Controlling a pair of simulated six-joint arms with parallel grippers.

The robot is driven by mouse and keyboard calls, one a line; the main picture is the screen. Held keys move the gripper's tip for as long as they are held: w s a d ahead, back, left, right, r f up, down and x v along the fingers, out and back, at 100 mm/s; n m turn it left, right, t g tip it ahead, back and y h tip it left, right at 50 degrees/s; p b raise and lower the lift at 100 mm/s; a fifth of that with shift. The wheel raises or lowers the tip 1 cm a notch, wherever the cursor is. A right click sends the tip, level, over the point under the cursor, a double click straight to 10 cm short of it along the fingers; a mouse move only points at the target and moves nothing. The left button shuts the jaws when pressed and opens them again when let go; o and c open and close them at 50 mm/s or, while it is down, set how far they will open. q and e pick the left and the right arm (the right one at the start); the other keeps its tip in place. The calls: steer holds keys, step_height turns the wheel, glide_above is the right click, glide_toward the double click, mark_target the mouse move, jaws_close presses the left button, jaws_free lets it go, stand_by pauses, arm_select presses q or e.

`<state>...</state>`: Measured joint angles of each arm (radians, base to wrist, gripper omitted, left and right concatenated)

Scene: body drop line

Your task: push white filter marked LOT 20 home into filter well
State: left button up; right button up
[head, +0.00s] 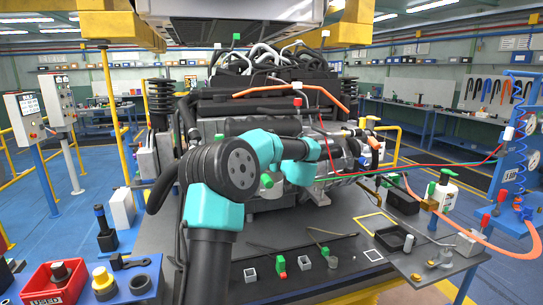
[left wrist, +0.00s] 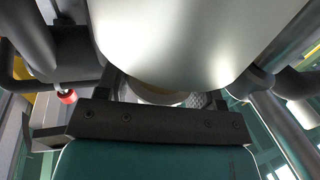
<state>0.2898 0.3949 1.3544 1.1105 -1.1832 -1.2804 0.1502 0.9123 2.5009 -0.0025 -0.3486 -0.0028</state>
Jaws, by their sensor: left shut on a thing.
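A smooth, pale, rounded body, seemingly the white filter (left wrist: 185,45), fills the top middle of the left wrist view. No LOT 20 marking shows on it. My left gripper (left wrist: 160,97) is shut on it, with the dark jaw parts close below and beside it. In the head view my left arm reaches up from the bottom middle to the engine (head: 262,127), and its teal wrist is against the engine's front. The jaws and the filter cannot be made out there. I cannot pick out the filter well in either view. My right gripper is not in view.
A red USED bin (head: 50,298) and a blue parts tray (head: 148,288) are at the lower left. Red and green lines cross to a blue panel (head: 512,165).

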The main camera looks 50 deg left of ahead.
arm_select(q)
steer(key=shift+f, duration=1.1)
steer(key=o, duration=1)
steer(key=shift+f, duration=0.1)
steer(key=shift+o, duration=0.2)
steer(key=shift+d+f, duration=0.15)
steer(key=shift+d, duration=0.15)
steer(key=s+d, duration=0.3)
steer(key=d, duration=1.3)
steer(key=shift+s+d+r, duration=0.15)
steer(key=shift+d+r, duration=0.1)
steer(key=shift+r, duration=0.15)
